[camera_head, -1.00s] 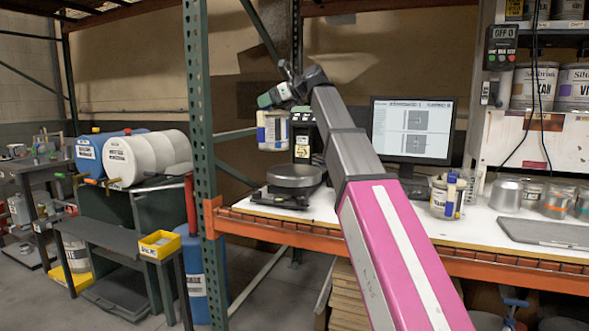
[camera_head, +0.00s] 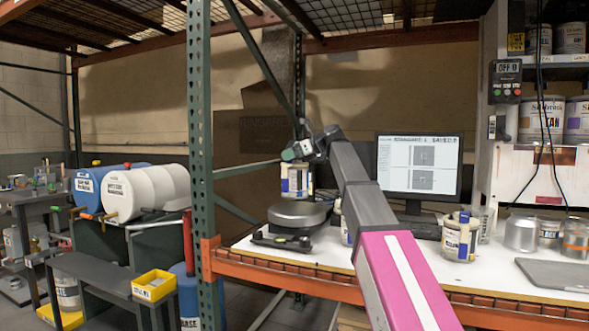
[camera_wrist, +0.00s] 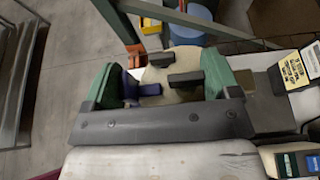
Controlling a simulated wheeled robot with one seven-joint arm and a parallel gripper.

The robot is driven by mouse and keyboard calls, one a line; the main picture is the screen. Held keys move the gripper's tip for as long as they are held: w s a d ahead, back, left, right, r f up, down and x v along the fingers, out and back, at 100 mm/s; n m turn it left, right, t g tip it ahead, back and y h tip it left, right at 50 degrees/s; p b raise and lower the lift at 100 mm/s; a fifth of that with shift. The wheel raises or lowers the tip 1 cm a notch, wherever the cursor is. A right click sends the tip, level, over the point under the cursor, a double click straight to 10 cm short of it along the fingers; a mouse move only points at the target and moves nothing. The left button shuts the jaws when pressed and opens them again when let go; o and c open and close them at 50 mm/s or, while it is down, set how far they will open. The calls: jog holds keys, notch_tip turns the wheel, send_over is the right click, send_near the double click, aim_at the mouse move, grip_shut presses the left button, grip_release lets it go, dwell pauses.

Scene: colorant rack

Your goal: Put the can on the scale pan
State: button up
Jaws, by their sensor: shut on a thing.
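The can (camera_head: 296,181) is white with blue and yellow label patches. My gripper (camera_head: 299,152) is shut on it from above, and the can looks upright. In the wrist view the can's pale surface (camera_wrist: 171,78) shows between my gripper's green fingers (camera_wrist: 160,85). The round grey scale pan (camera_head: 300,214) sits on a dark scale base on the white table. In the head view the can's bottom meets the pan's back rim; I cannot tell whether it touches the pan or hangs just above. The pan cannot be made out in the wrist view.
A green rack upright (camera_head: 201,140) stands left of the scale. A monitor (camera_head: 418,165) stands behind and right of my arm. Another labelled can (camera_head: 460,238) and several metal tins stand on the table to the right. A grey flat plate (camera_head: 556,272) lies at the front right.

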aim_at(295, 166)
jog(key=shift+w+d+f, duration=0.3)
jog(key=shift+w, duration=0.2)
jog(key=shift+f, duration=2.15)
jog(key=o, duration=1.4)
jog(key=shift+s+d+r, duration=0.1)
jog(key=shift+d+r, duration=0.05)
jog(key=shift+r, duration=0.05)
jog(key=v, duration=1.1)
jog(key=shift+d, duration=0.35)
jog(key=shift+s, duration=0.1)
